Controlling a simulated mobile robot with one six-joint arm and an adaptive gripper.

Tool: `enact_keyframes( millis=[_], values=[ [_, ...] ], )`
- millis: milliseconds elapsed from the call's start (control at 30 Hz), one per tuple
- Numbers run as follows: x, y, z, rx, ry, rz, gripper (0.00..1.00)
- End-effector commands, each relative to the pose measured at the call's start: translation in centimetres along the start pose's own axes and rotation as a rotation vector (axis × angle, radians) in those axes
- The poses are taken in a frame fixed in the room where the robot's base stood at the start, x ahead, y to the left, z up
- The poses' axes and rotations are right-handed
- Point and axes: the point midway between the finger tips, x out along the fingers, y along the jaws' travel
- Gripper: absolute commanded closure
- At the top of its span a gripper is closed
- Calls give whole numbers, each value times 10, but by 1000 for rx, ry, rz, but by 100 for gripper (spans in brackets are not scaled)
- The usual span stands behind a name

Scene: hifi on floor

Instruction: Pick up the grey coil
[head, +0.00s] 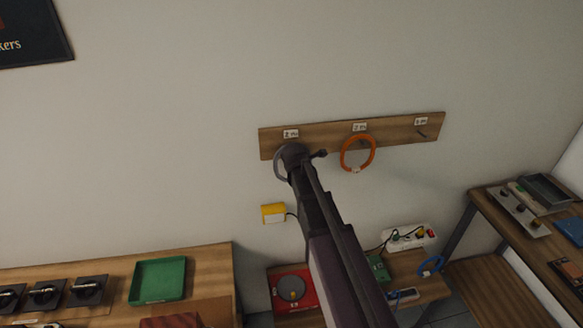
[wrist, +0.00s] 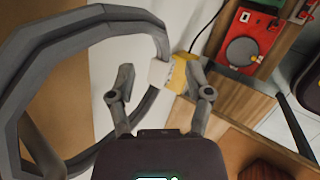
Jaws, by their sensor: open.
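The grey coil (head: 279,166) hangs at the left end of a wooden peg board (head: 391,133) on the wall, partly hidden by my arm. In the wrist view the coil (wrist: 110,13) is a large ring filling the left side, with a white tag on its right part. My gripper (wrist: 160,72) is open, one finger on each side of the tagged strand. The strand runs between the fingers with gaps showing, not clamped. In the head view my gripper (head: 293,153) is at the coil, its fingers hard to make out.
An orange coil (head: 358,153) hangs just right on the board; the rightmost peg (head: 422,134) is empty. A yellow box (head: 273,213) is on the wall below. Benches with a green tray (head: 159,281), a red device (head: 291,291) and a power strip (head: 408,237) stand lower.

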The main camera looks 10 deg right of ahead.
Motion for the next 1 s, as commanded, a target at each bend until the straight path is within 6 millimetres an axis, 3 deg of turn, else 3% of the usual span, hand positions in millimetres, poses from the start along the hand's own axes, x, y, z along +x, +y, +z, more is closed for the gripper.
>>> enact_keyframes(
  millis=[533,1000],
  values=[
    [44,-1,-4,0,0,0,35],
    [49,0,-3,-1,0,0,35]
  ],
)
